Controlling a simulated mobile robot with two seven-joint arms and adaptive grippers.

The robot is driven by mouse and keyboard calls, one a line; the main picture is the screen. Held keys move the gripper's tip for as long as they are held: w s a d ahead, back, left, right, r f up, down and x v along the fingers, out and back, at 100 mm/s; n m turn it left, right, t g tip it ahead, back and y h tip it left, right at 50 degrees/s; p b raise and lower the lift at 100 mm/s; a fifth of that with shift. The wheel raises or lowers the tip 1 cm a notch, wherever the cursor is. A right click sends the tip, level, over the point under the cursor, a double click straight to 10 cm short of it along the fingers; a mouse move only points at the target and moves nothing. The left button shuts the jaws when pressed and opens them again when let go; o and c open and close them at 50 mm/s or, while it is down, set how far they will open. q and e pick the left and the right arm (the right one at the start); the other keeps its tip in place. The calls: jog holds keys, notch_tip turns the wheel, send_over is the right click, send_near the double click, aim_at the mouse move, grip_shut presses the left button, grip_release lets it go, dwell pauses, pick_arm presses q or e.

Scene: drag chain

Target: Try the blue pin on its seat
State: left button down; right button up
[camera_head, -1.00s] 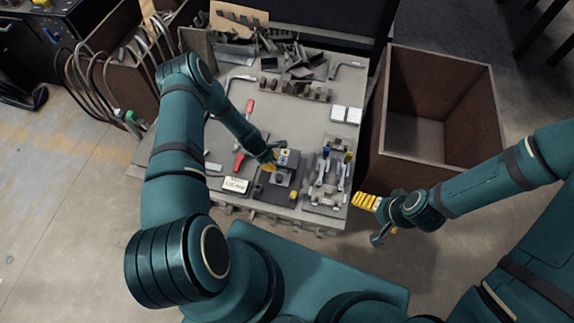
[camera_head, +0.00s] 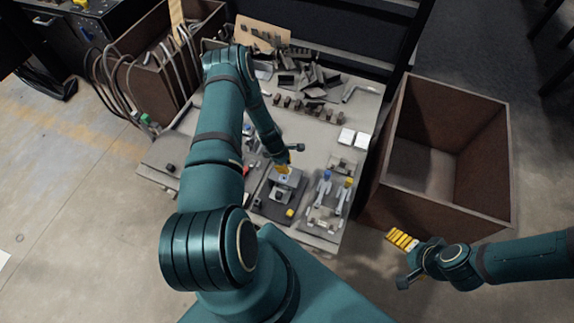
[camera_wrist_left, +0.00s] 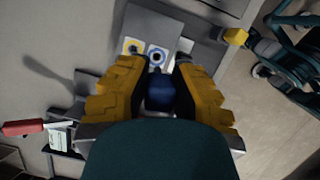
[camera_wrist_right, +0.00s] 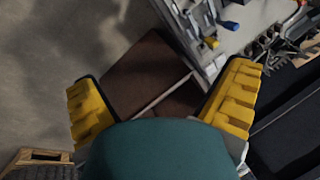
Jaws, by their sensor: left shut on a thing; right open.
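My left gripper (camera_head: 283,169) is shut on the blue pin (camera_wrist_left: 160,92), whose dark blue body shows between the yellow fingers in the left wrist view. Just beyond the pin is a grey block (camera_head: 287,184) with two ringed seats on white labels: a yellow-ringed seat (camera_wrist_left: 133,46) and a blue-ringed seat (camera_wrist_left: 156,56). The pin appears apart from the blue-ringed seat, though its far end is hard to make out. My right gripper (camera_head: 403,240) is open and empty, off the table's right front corner.
White boxes (camera_head: 346,136) and metal parts lie behind. A large brown bin (camera_head: 505,150) stands right of the table.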

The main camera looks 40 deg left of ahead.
pick_arm(q)
jog(key=shift+f+b, duration=0.15)
jog(key=shift+b, duration=0.2)
jog(key=shift+f+b, duration=2.25)
jog(key=shift+f, duration=0.25)
jog(key=shift+b, duration=0.35)
jog(key=shift+f+b, duration=1.35)
jog(key=shift+f, duration=0.1)
dwell(0.7)
jog(key=c, duration=0.9)
grip_release()
